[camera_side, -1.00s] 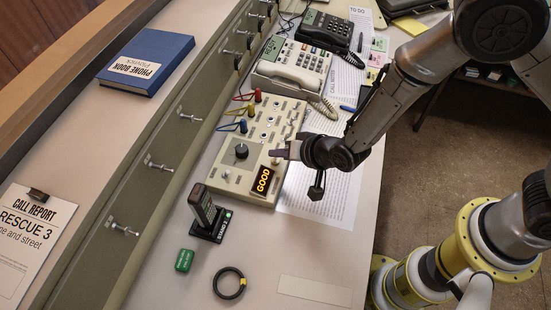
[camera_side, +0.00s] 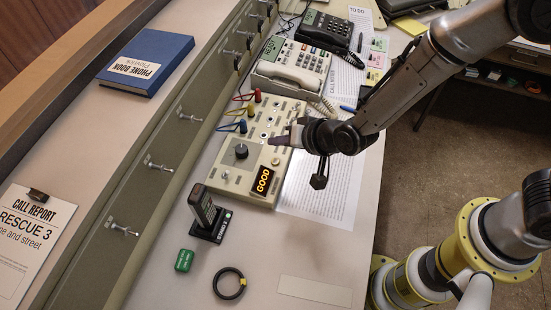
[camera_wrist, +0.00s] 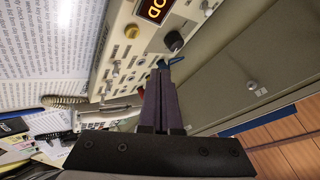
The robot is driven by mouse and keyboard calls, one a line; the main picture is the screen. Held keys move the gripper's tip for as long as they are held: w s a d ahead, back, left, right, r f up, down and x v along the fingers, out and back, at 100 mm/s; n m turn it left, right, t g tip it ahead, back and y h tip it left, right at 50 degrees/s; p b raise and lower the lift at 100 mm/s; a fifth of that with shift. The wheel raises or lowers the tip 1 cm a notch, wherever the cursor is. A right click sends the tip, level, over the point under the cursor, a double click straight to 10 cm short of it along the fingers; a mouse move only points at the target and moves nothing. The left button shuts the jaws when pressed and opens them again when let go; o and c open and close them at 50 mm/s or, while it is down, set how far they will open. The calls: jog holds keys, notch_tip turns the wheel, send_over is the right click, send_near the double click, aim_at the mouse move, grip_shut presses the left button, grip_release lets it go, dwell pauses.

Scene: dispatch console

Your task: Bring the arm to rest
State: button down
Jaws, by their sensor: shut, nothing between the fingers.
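My gripper (camera_side: 278,140) is shut and empty. In the side view it is above the beige control panel (camera_side: 229,182), pointing left over its middle. In the wrist view my gripper (camera_wrist: 164,75) shows as two dark fingers held together, with the panel (camera_wrist: 113,62) behind them. A black knob (camera_side: 241,151) and red, yellow and blue plugs (camera_side: 250,110) are on the panel.
A telephone with a white handset (camera_side: 286,75) and a black phone (camera_side: 327,30) stand behind the panel. A radio in a stand (camera_side: 204,210), a green block (camera_side: 184,260) and a black ring (camera_side: 229,283) are in front. A blue phone book (camera_side: 147,61) lies on the left ledge.

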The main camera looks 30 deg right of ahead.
jog(key=w+d+r+m+t, duration=0.1)
jog(key=w+d+r+t, duration=0.2)
jog(key=r, duration=0.5)
jog(key=w+d+r+m, duration=0.1)
jog(key=w+d+r, duration=0.2)
jog(key=d+r, duration=0.35)
jog(key=s+d+r, duration=0.5)
jog(key=d+r, duration=0.3)
jog(key=r, duration=0.3)
jog(key=s+d+r+n+h, duration=0.25)
jog(key=s+d, duration=0.45)
jog(key=s, duration=0.5)
jog(key=s+d+f+n+g, duration=0.1)
jog(key=s+f+n+g, duration=0.1)
jog(key=s, duration=0.4)
jog(key=s+d+f+n+g, duration=0.2)
jog(key=s+f+g, duration=0.2)
jog(key=s, duration=0.3)
jog(key=shift+f+h, duration=0.35)
jog(key=shift+f, duration=0.25)
